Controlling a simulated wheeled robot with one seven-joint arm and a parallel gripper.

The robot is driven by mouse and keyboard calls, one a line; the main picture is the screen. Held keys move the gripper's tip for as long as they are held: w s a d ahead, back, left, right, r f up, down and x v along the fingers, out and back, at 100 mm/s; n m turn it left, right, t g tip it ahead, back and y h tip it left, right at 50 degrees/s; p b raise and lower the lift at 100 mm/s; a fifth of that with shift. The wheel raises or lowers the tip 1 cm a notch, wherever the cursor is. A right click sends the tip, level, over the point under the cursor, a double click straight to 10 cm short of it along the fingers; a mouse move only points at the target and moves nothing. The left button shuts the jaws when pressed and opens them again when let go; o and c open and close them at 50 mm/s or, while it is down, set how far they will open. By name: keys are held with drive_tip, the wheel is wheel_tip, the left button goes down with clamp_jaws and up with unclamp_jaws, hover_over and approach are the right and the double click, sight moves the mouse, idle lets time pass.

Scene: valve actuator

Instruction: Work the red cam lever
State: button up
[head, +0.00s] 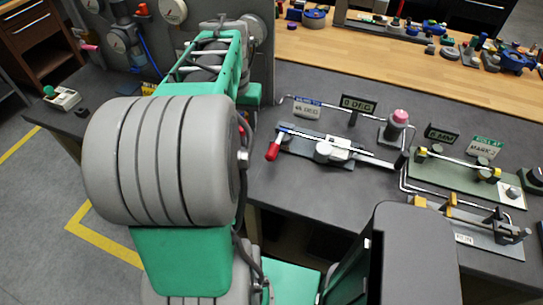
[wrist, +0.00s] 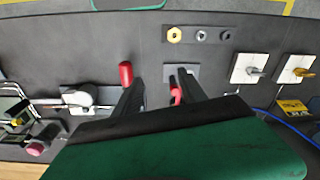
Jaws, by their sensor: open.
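My gripper (wrist: 160,80) is open in the wrist view, its two dark fingers spread over the dark bench. A small red lever (wrist: 176,95) on a grey plate (wrist: 193,72) shows between the fingers, close beside the right one and partly hidden by it. I cannot tell whether they touch. A larger red handle (wrist: 126,74) lies just outside the left finger; it also shows in the head view (head: 273,150), at the end of a bar fixture. In the head view my arm hides the gripper and most of the small lever's area.
A white clamp block (wrist: 78,97) stands left of the fingers. Two white plates with knobs (wrist: 249,69) (wrist: 297,69) and a yellow tag (wrist: 293,108) lie to the right. A strip with several fittings (wrist: 199,36) is above. A gauge panel (head: 262,60) stands behind my arm.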

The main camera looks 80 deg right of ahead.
sight(272, 149)
drive_tip(key=s+d+f+m, duration=0.1)
drive_tip(key=s, duration=0.1)
drive_tip(key=s+f, duration=0.1)
drive_tip(key=s, duration=0.2)
drive_tip(key=s+d+f+m, duration=0.1)
drive_tip(key=s, duration=0.2)
drive_tip(key=shift+d+f+m+y, duration=0.1)
drive_tip(key=shift+d+m+y, duration=0.2)
drive_tip(key=shift+d, duration=0.05)
wheel_tip(272, 149, down, 7)
drive_tip(key=shift+f+p, duration=0.1)
drive_tip(key=shift+p, duration=0.35)
drive_tip(key=shift+c, duration=0.3)
clamp_jaws()
